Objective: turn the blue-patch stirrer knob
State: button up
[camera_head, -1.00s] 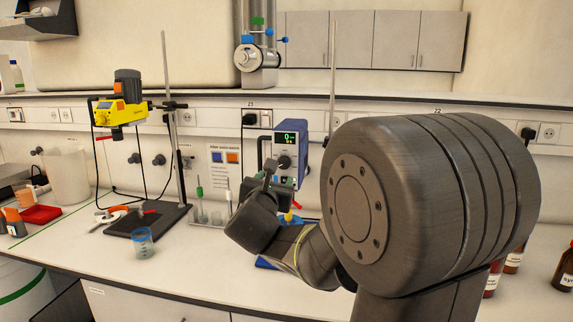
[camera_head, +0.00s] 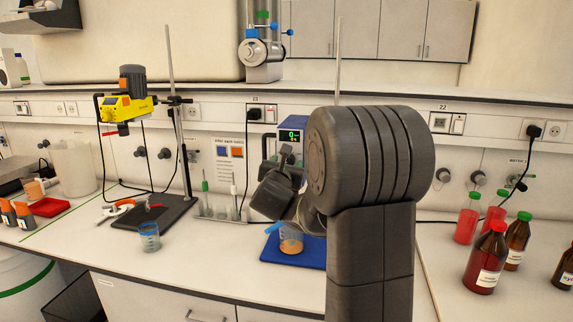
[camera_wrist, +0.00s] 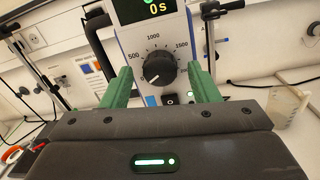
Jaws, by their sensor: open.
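The stirrer (camera_head: 291,137) is a blue-and-white unit with a lit display at the back of the bench, partly hidden behind my arm in the head view. In the wrist view its black round knob (camera_wrist: 159,68) sits in a printed scale from 500 upward, below a display reading "0 s". The knob's white mark points to the lower left. A small blue patch (camera_wrist: 150,101) shows below the knob. My gripper (camera_wrist: 160,73) is open, with one green finger on each side of the knob. Gaps show between fingers and knob; I cannot tell the depth. The head view hides the knob.
A beaker with orange liquid (camera_head: 291,242) stands on a blue mat (camera_head: 310,255) in front of the stirrer. A yellow overhead stirrer (camera_head: 122,107) and a blue-rimmed beaker (camera_head: 149,238) are to the left. Brown bottles (camera_head: 486,260) stand at right.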

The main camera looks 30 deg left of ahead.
jog(key=c, duration=1)
jog(key=shift+o, duration=0.2)
jog(key=shift+f+m+b, duration=0.25)
jog(key=shift+m+b, duration=0.05)
jog(key=shift+b, duration=0.65)
jog(key=shift+a+m+t+h+b, duration=0.15)
jog(key=shift+m+h+b, duration=0.15)
jog(key=shift+m+b, duration=6.65)
jog(key=shift+d+m+t+h+b, duration=0.15)
jog(key=shift+m+h+b, duration=0.15)
jog(key=shift+m+b, duration=6.65)
jog(key=n+b, duration=0.3)
jog(key=b, duration=0.1)
jog(key=shift+a+n, duration=0.1)
jog(key=shift+n, duration=0.2)
